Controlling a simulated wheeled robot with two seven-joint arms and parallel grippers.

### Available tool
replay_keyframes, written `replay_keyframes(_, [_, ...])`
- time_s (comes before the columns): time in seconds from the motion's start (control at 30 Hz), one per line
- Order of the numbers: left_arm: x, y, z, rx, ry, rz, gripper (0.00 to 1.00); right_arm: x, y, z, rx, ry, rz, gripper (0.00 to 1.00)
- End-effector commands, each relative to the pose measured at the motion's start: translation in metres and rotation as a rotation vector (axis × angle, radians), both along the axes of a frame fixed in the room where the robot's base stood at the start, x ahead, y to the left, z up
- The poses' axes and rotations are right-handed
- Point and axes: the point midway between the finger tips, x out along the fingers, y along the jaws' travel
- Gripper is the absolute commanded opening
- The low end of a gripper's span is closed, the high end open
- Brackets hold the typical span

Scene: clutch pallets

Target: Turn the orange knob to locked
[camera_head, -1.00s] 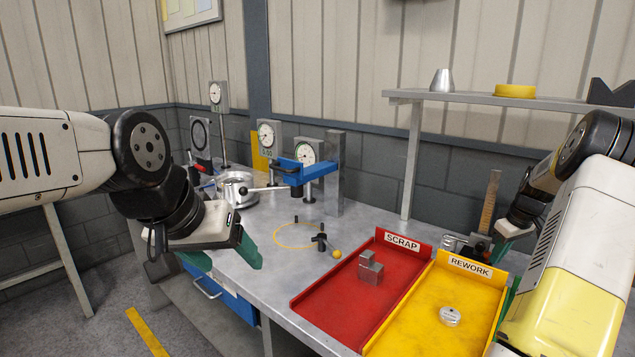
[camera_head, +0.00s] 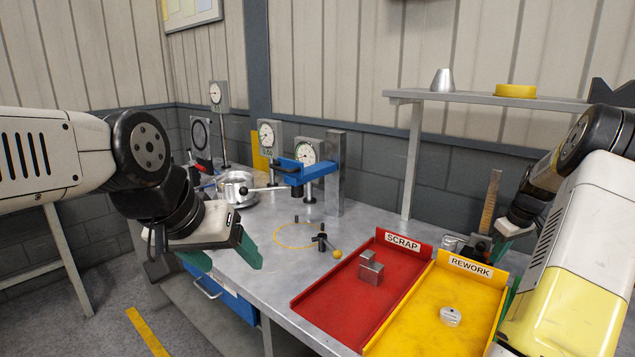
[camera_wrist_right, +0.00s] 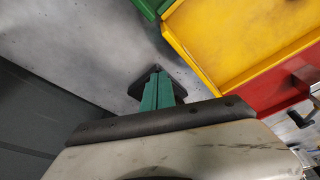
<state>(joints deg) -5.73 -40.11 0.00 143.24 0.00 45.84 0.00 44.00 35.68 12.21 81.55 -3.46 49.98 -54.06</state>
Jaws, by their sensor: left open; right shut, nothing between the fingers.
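A small ball knob (camera_head: 337,254), yellow-orange, sits at the end of a short lever on a black post (camera_head: 321,242) on the metal bench, beside an orange ring marking (camera_head: 280,237). I cannot read a locked mark there. My left gripper (camera_head: 224,258) is open and empty, its green fingers spread at the bench's front left edge, well left of the knob. My right gripper (camera_wrist_right: 157,78) is shut and empty in the right wrist view, its fingertips over or by a dark square base (camera_wrist_right: 155,88); contact cannot be told.
A red SCRAP tray (camera_head: 330,310) and a yellow REWORK tray (camera_head: 400,335) stand right of the knob. A blue-armed fixture (camera_head: 305,175), dial gauges (camera_head: 268,135) and a round metal part (camera_head: 236,187) stand behind. A shelf (camera_head: 450,97) overhangs the back right.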

Motion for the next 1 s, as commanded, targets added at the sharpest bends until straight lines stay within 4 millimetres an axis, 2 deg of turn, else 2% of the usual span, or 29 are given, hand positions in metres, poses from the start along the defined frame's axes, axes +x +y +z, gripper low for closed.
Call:
replay_keyframes(0.1, [0.0, 0.0, 0.0, 0.0, 0.0, 0.0, 0.7, 0.0, -0.001, 0.016, -0.003, -0.002, -0.001, 0.0])
replay_keyframes(0.4, [0.0, 0.0, 0.0, 0.0, 0.0, 0.0, 0.7, -0.001, -0.002, 0.049, -0.003, 0.0, -0.003, 0.0])
replay_keyframes(0.83, [0.0, 0.0, 0.0, 0.0, 0.0, 0.0, 0.7, -0.001, -0.001, 0.054, -0.002, 0.003, -0.013, 0.0])
replay_keyframes(1.0, [0.0, 0.0, 0.0, 0.0, 0.0, 0.0, 0.7, -0.001, -0.002, 0.056, -0.005, 0.011, -0.145, 0.0])
